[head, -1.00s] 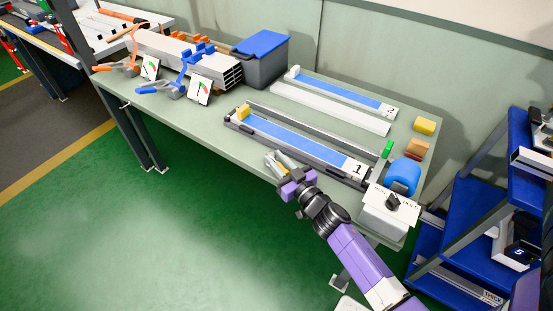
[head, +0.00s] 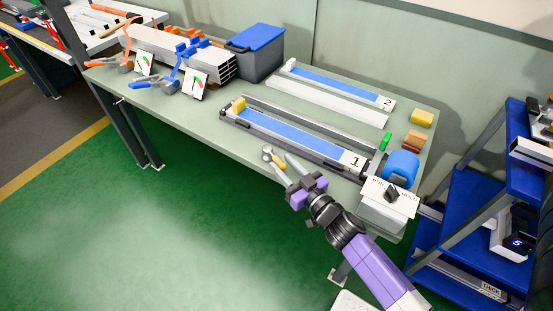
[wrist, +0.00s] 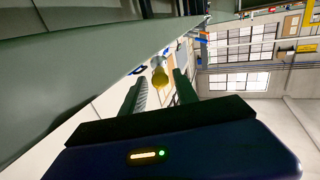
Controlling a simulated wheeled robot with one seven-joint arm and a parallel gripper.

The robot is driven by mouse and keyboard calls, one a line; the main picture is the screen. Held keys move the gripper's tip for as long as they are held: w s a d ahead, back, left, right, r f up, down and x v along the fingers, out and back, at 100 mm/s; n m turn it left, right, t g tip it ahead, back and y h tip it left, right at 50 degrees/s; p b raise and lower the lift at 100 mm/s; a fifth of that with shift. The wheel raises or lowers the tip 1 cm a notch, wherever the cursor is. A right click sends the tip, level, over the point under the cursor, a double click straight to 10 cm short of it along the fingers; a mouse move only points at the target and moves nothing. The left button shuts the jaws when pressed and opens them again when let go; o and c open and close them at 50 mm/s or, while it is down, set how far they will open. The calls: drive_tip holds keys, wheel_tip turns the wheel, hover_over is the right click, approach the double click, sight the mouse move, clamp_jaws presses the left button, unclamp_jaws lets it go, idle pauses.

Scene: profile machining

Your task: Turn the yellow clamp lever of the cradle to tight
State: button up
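The cradle marked 1 (head: 300,138) lies along the front of the bench, with a blue strip in it. What looks like its yellow clamp lever (head: 277,162) sticks out at the front edge, with a round pale end; its mount is hard to make out. In the wrist view the yellow lever (wrist: 160,79) shows in the gap between the fingers, near their tips. My gripper (head: 284,168) is open beside the lever, its two fingers apart. I cannot tell whether a finger touches the lever. No tight mark can be read.
A yellow block (head: 239,104) sits at the cradle's left end. A second cradle marked 2 (head: 388,102) lies behind. A box with a switch plate (head: 385,207) stands at the right front. Profiles (head: 205,68) and a grey bin (head: 254,63) are at the left. Open floor lies in front.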

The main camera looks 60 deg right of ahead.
drive_tip(key=shift+v, duration=1.15)
